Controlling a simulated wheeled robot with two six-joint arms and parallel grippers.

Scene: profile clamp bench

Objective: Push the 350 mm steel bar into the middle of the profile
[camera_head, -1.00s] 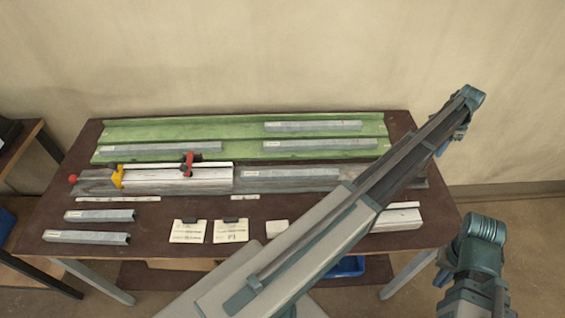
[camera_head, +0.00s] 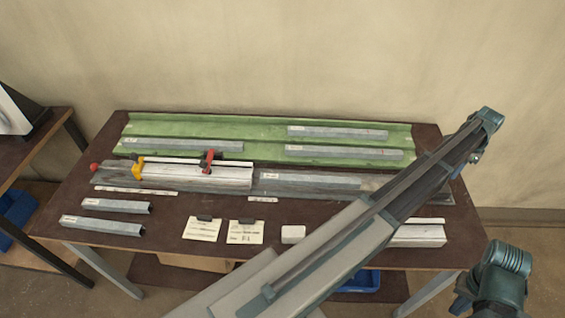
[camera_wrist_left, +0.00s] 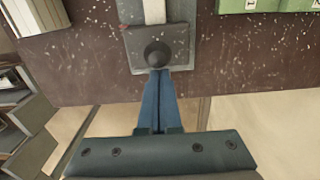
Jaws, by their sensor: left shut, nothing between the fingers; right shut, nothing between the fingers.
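A grey steel bar (camera_head: 310,181) lies in the clamp fixture (camera_head: 420,193), in line with and right of the white profile (camera_head: 196,177). Its label is too small to read, so its length cannot be told. My left gripper (camera_head: 472,158) is beyond the fixture's right end, small and partly hidden by its wrist. In the left wrist view, its blue fingers (camera_wrist_left: 157,74) are shut and empty, with their tips at a dark round knob (camera_wrist_left: 157,54) on the fixture's end. Whether they touch cannot be told. My right gripper (camera_head: 462,303) is at the lower right, off the bench, its fingers unclear.
A red clamp (camera_head: 208,160) and a yellow clamp part (camera_head: 138,168) sit on the profile. A green tray (camera_head: 265,131) behind holds several bars. Two bars (camera_head: 102,225) lie front left, near cards (camera_head: 246,233). My left arm crosses the bench's front right, over another white profile (camera_head: 418,235).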

